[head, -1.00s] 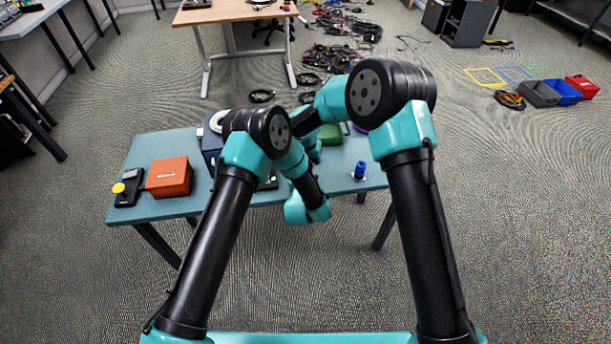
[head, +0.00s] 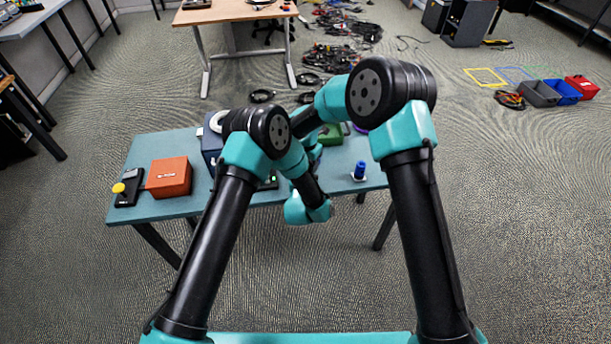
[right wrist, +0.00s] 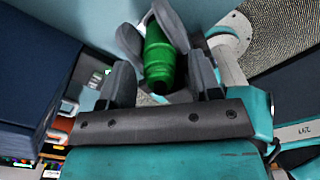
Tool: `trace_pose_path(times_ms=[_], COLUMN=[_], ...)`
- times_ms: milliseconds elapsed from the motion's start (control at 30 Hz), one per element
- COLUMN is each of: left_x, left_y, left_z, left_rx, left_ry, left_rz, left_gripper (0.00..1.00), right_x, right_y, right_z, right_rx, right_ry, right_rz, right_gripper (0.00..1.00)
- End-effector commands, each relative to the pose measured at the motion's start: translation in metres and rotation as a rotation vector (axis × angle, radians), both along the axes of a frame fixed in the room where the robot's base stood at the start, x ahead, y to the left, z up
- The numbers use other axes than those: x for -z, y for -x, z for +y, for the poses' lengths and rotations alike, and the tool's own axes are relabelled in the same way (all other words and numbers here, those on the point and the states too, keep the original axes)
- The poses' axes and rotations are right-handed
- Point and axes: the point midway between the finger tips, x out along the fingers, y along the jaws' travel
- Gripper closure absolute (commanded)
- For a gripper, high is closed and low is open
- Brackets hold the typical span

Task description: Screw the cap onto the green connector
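In the right wrist view a green connector (right wrist: 158,55) stands between the fingers of my right gripper (right wrist: 162,80). Those fingers are apart, with a gap visible on either side of the green piece. Dark grey fingers of my left gripper (right wrist: 150,32) clasp the connector farther up, with its pale wrist to the right. The green piece has a ridged lower end. I cannot tell whether that end is a separate cap. In the head view my arms hide both grippers and the connector.
In the wrist view a dark blue box stands close at left.

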Motion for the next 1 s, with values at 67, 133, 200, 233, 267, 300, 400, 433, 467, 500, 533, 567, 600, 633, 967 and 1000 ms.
trace_pose_path(times_ms=[67, 133, 200, 233, 267, 300, 400, 433, 467, 500, 533, 567, 600, 633, 967, 1000], left_x=[0.000, 0.000, 0.000, 0.000, 0.000, 0.000, 0.000, 0.000, 0.000, 0.000, 0.000, 0.000, 0.000, 0.000, 0.000, 0.000], left_y=[0.000, 0.000, 0.000, 0.000, 0.000, 0.000, 0.000, 0.000, 0.000, 0.000, 0.000, 0.000, 0.000, 0.000, 0.000, 0.000], left_z=[0.000, 0.000, 0.000, 0.000, 0.000, 0.000, 0.000, 0.000, 0.000, 0.000, 0.000, 0.000, 0.000, 0.000, 0.000, 0.000], left_rx=[0.000, 0.000, 0.000, 0.000, 0.000, 0.000, 0.000, 0.000, 0.000, 0.000, 0.000, 0.000, 0.000, 0.000, 0.000, 0.000], left_ry=[0.000, 0.000, 0.000, 0.000, 0.000, 0.000, 0.000, 0.000, 0.000, 0.000, 0.000, 0.000, 0.000, 0.000, 0.000, 0.000], left_rz=[0.000, 0.000, 0.000, 0.000, 0.000, 0.000, 0.000, 0.000, 0.000, 0.000, 0.000, 0.000, 0.000, 0.000, 0.000, 0.000], left_gripper=[1.00, 1.00, 1.00, 1.00, 1.00, 1.00, 1.00, 1.00, 1.00, 1.00, 1.00, 1.00, 1.00, 1.00, 1.00, 1.00], right_x=[0.000, 0.000, 0.000, -0.001, -0.002, -0.005, -0.014, -0.017, -0.021, -0.026, -0.029, -0.033, -0.037, -0.039, -0.045, -0.045], right_y=[0.000, 0.000, 0.000, 0.000, 0.000, 0.000, -0.001, 0.000, 0.000, 0.000, -0.001, -0.001, 0.000, 0.000, 0.000, 0.000], right_z=[0.000, 0.000, 0.000, 0.000, 0.000, 0.000, 0.000, 0.000, 0.000, 0.000, 0.000, 0.000, 0.000, 0.000, 0.000, 0.000], right_rx=[0.000, 0.000, 0.000, 0.000, 0.000, 0.000, -0.001, -0.001, -0.001, 0.000, 0.000, 0.000, -0.001, -0.001, -0.001, -0.001], right_ry=[0.000, 0.000, 0.000, 0.000, 0.000, 0.000, -0.001, 0.000, 0.000, -0.001, -0.002, -0.001, 0.000, 0.000, 0.000, 0.000], right_rz=[0.000, 0.000, 0.000, 0.000, -0.001, -0.001, -0.003, -0.001, -0.001, -0.002, -0.003, -0.003, -0.001, -0.001, 0.000, 0.000], right_gripper=[0.42, 0.42, 0.42, 0.42, 0.42, 0.42, 0.42, 0.42, 0.42, 0.42, 0.42, 0.42, 0.42, 0.42, 0.42, 0.46])
